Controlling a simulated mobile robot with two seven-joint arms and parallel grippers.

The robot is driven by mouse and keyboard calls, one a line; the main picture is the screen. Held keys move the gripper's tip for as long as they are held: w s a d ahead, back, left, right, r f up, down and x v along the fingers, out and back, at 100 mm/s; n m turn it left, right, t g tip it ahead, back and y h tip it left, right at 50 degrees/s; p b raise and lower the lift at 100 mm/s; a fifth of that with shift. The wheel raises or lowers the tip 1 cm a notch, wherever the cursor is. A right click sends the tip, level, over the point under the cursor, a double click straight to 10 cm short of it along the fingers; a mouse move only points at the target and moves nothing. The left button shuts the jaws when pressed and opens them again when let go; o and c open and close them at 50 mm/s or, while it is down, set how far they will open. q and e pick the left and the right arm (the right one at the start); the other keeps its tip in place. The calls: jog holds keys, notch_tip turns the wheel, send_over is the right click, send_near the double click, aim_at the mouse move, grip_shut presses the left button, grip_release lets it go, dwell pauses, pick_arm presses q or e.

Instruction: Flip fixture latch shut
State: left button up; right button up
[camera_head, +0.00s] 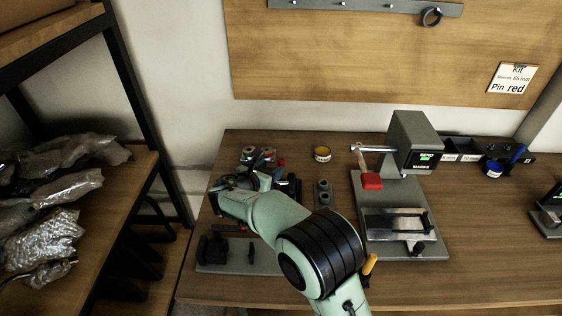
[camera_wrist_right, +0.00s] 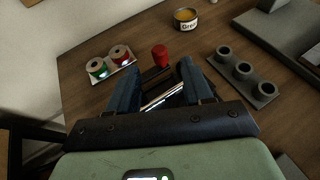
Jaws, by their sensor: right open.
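My right gripper (camera_head: 236,182) is over the left part of the workbench, partly hidden by its own arm. In the wrist view its dark fingers (camera_wrist_right: 157,78) are apart. A red cylindrical knob (camera_wrist_right: 160,55) stands just beyond the fingertips. Dark parts and shiny metal rods (camera_wrist_right: 162,98) show between and below the fingers; these may belong to the fixture, but the latch is not clearly visible. A grey base plate (camera_head: 235,262) with a black block (camera_head: 214,246) lies under and in front of my right arm. My left gripper is out of view.
Green and red spools (camera_wrist_right: 120,56) on a white tray and a yellow-topped tin (camera_wrist_right: 186,19) stand behind the gripper. A grey block with round sockets (camera_wrist_right: 246,80) is to the right.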

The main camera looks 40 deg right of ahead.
aim_at(279, 163)
jog(key=x, duration=0.8)
grip_shut()
